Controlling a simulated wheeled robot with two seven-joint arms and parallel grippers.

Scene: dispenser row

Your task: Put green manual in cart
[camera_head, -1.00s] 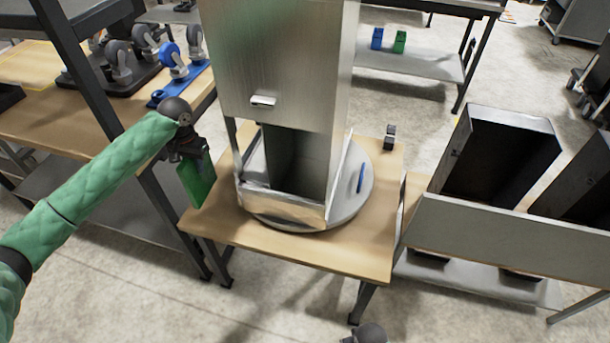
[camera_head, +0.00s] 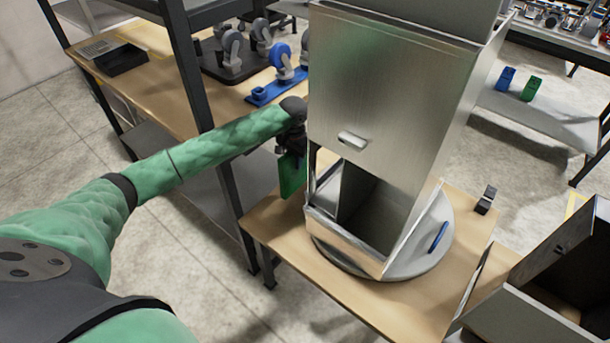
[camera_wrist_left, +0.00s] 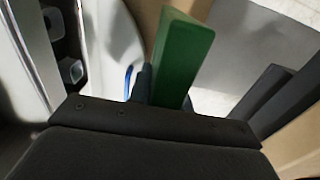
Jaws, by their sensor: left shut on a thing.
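The green manual (camera_head: 291,176) hangs below my left gripper (camera_head: 291,150), just left of the steel dispenser and over the left edge of its wooden table. My left gripper is shut on it. In the left wrist view the green manual (camera_wrist_left: 182,55) stands out beyond the dark gripper body as a flat green slab. My right gripper does not show. I do not see a thing I can be sure is the cart.
A steel dispenser (camera_head: 400,100) stands on a round grey turntable (camera_head: 425,262) on a wooden table (camera_head: 290,245). A blue stick (camera_head: 438,237) lies on the turntable. Dark open bins (camera_head: 570,255) stand at right. A bench with casters (camera_head: 232,55) is at back left. Floor at left is clear.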

